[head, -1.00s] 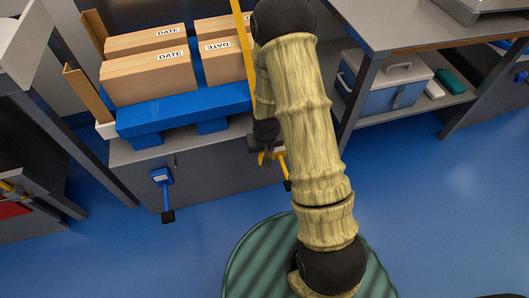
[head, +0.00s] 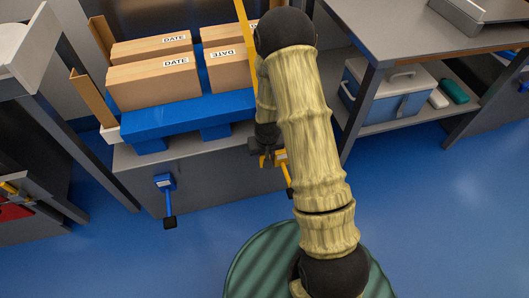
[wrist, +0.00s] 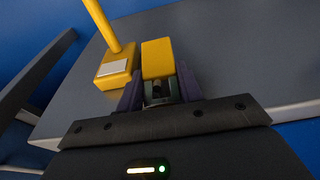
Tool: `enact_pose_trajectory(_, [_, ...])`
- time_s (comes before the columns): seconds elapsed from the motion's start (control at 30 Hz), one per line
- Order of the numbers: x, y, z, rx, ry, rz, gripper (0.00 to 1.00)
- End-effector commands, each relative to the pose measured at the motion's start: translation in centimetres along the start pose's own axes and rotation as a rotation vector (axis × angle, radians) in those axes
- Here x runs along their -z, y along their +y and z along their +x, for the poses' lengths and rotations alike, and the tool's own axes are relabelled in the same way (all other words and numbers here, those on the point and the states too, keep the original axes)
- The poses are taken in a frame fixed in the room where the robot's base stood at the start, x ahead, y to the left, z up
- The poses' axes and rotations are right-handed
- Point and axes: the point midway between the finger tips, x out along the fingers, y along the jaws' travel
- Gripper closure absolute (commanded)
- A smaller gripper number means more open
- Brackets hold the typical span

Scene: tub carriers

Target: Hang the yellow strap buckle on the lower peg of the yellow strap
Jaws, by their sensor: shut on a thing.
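The yellow strap (head: 243,22) comes down over the boxes at the top middle of the head view and passes behind my arm. My gripper (wrist: 158,92) is shut on the yellow strap buckle (wrist: 157,58), a yellow block between its dark fingers in the wrist view. The lower yellow peg (wrist: 102,25) stands out from a yellow mount with a pale label (wrist: 115,68), just left of the buckle and apart from it. In the head view the yellow peg mount (head: 281,157) shows beside my gripper, partly hidden by my arm; the buckle is hard to make out there.
Cardboard boxes (head: 153,84) stand on a blue carrier (head: 185,115) on a grey bench. A blue peg (head: 167,195) sticks out from the bench front at left. A table with a cooler (head: 392,90) beneath stands at right. The blue floor in front is open.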

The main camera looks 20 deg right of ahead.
Motion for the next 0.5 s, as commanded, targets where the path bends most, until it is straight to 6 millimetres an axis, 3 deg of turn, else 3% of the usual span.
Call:
enact_pose_trajectory(0.23, [-0.01,0.00,-0.01,0.000,0.000,0.000,0.91])
enact_pose_trajectory(0.27, [-0.01,0.00,-0.01,0.000,0.000,0.000,0.62])
enact_pose_trajectory(0.3, [-0.02,0.00,-0.01,0.000,0.000,0.000,0.54])
enact_pose_trajectory(0.4, [-0.02,0.00,-0.01,0.000,0.000,0.000,0.39])
enact_pose_trajectory(0.5, [-0.02,0.00,-0.01,0.000,0.000,0.000,0.39])
